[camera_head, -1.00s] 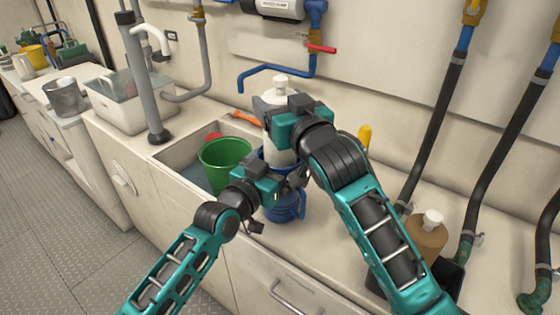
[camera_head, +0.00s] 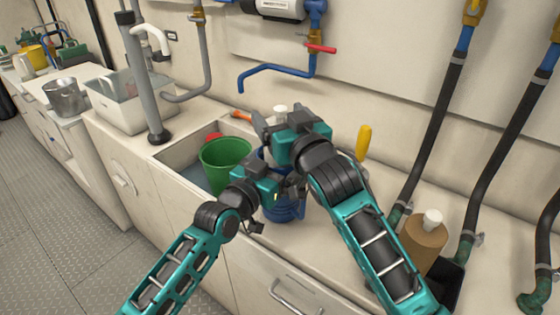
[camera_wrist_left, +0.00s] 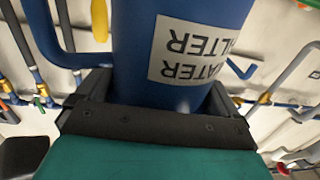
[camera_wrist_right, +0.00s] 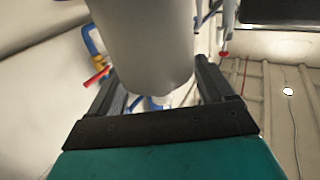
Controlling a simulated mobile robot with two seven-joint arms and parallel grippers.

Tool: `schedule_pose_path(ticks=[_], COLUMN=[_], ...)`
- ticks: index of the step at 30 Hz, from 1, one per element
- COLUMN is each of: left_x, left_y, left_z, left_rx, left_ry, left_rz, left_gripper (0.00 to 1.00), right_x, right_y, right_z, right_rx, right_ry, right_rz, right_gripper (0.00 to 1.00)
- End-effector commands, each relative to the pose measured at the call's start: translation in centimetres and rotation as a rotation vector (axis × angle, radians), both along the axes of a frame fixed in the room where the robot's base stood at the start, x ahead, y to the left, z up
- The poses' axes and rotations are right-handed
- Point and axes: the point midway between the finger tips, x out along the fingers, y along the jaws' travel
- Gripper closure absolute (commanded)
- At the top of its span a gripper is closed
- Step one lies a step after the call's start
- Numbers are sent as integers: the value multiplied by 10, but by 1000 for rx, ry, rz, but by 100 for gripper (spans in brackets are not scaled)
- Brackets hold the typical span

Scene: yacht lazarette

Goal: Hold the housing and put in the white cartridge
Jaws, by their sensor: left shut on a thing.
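The blue housing (camera_head: 284,210) stands upright on the counter at the sink's right edge, partly hidden by my arms. My left gripper (camera_head: 287,187) is shut around its side. In the left wrist view the housing (camera_wrist_left: 150,90) fills the space between the fingers and shows an upside-down "water filter" label. The white cartridge (camera_head: 280,109) shows only its top knob in the head view. In the right wrist view its pale body (camera_wrist_right: 145,50) lies between the fingers of my right gripper (camera_head: 268,127). Whether those fingers grip it is unclear. The cartridge's lower end is hidden.
A green bucket (camera_head: 225,160) stands in the sink to the left. A brown bottle with a white cap (camera_head: 426,236) stands on the right, near black hoses (camera_head: 438,130). A blue pipe with a red lever (camera_head: 320,48) is on the wall behind.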

Motion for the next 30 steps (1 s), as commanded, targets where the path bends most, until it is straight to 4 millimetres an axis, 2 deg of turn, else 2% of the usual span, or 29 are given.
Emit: schedule_pose_path(ticks=[1,5,13,17,30], left_x=[0,0,0,0,0], left_y=[0,0,0,0,0], left_z=[-1,-2,-2,-2,-2], left_rx=[2,2,2,2,2], left_ry=[2,2,3,3,3], left_rz=[0,0,0,0,0], left_gripper=[46,46,46,46,46], right_x=[0,0,-1,-10,-83], right_y=[0,0,0,-4,-36], right_z=[0,0,0,-1,-1], right_rx=[0,0,0,1,0], right_ry=[-1,-1,1,1,2], right_rz=[0,0,0,0,0], right_gripper=[13,1,0,0,0])
